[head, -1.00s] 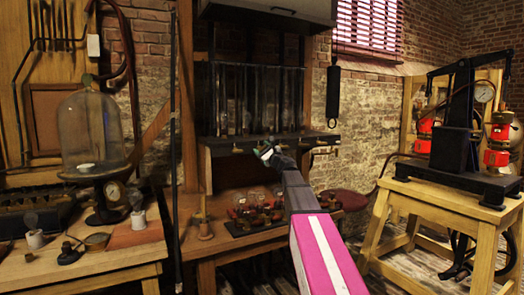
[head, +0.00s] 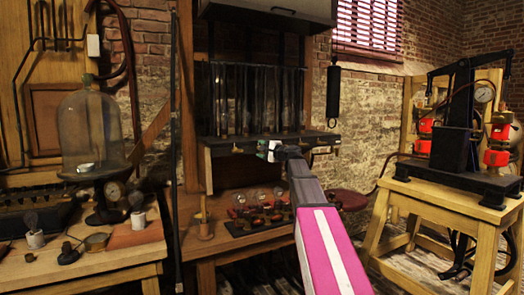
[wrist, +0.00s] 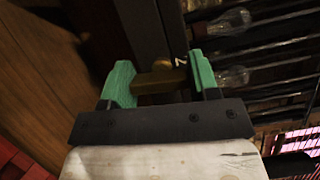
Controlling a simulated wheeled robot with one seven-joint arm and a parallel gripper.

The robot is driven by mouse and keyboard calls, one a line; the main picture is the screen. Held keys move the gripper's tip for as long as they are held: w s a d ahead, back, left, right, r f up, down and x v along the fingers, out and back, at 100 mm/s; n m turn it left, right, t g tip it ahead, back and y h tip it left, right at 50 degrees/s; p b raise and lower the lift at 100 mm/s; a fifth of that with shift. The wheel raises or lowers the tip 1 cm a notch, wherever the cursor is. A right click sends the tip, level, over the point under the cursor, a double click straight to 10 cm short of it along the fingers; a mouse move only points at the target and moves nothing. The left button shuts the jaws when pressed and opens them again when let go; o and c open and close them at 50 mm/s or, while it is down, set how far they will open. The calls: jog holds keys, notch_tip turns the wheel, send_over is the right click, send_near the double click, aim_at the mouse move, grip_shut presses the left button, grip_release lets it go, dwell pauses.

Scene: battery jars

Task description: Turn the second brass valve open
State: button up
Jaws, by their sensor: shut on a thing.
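A row of small brass valves lines the front edge of the dark shelf (head: 222,144) below the glass tubes. The leftmost valve (head: 238,150) is bare. My gripper (head: 268,150) is at the shelf edge just right of it, seemingly at the second valve. In the wrist view, the green fingers of my gripper (wrist: 161,76) are shut on a brass valve handle (wrist: 158,80). The handle lies across the gap between the fingers. The valve's stem at the shelf is partly hidden. In the head view my gripper hides this valve, so its angle is unclear there.
Several tall glass tubes (head: 245,100) stand above the shelf. Several bulbs (head: 258,198) stand on the bench below. A glass bell jar (head: 88,130) is on the left table. A black machine (head: 455,150) stands on the right stand. A dark hanging cylinder (head: 333,92) is right of the shelf.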

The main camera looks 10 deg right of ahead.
jog(key=shift+n+g, duration=0.3)
jog(key=shift+n, duration=0.3)
jog(key=o, duration=0.9)
jog(key=shift+s, duration=0.1)
jog(key=v, duration=1)
jog(key=shift+s+d, duration=0.2)
jog(key=shift+s, duration=0.1)
